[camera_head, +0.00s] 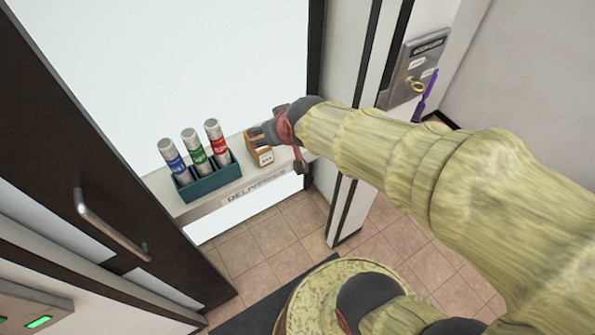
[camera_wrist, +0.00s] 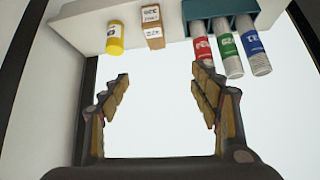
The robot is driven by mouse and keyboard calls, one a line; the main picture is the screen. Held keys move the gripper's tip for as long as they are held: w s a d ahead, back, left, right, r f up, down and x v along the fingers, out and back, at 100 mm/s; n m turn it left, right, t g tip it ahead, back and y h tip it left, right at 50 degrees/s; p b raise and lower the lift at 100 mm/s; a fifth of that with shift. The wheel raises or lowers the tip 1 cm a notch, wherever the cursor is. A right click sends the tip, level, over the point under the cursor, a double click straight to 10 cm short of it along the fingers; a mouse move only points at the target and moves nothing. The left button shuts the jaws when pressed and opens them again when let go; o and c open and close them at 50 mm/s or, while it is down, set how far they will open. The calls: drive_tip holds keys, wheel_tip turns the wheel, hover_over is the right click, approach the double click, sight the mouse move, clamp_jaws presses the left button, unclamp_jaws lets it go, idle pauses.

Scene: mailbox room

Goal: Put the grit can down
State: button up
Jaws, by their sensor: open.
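A yellow can (camera_wrist: 115,38) with a white label stands on the white shelf (camera_wrist: 80,28), seen upside down in the wrist view. It is the only can outside the rack; I cannot read "grit" on it. In the head view my gripper and arm hide it. My gripper (camera_wrist: 160,74) is open, with nothing between its fingers, and the can is beyond the fingertips, apart from them. In the head view my gripper (camera_head: 278,138) is over the shelf's right end.
A small brown box (camera_head: 263,153) stands beside the yellow can. A teal rack (camera_head: 212,184) holds red, green and blue-labelled tubes. A dark-framed door with a handle (camera_head: 112,225) is at left. A lock panel (camera_head: 412,72) with a yellow-ringed key and purple tag is at right.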

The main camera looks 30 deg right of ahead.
drive_tip(key=s+a+r+g, duration=0.1)
drive_tip(key=s+r, duration=0.1)
drive_tip(key=s, duration=0.6)
drive_tip(key=s+a+r+n+g, duration=0.1)
drive_tip(key=s+r, duration=0.2)
drive_tip(key=s, duration=0.6)
drive_tip(key=shift+a+r+g, duration=0.25)
drive_tip(key=shift+a+g, duration=0.15)
drive_tip(key=shift+c, duration=0.4)
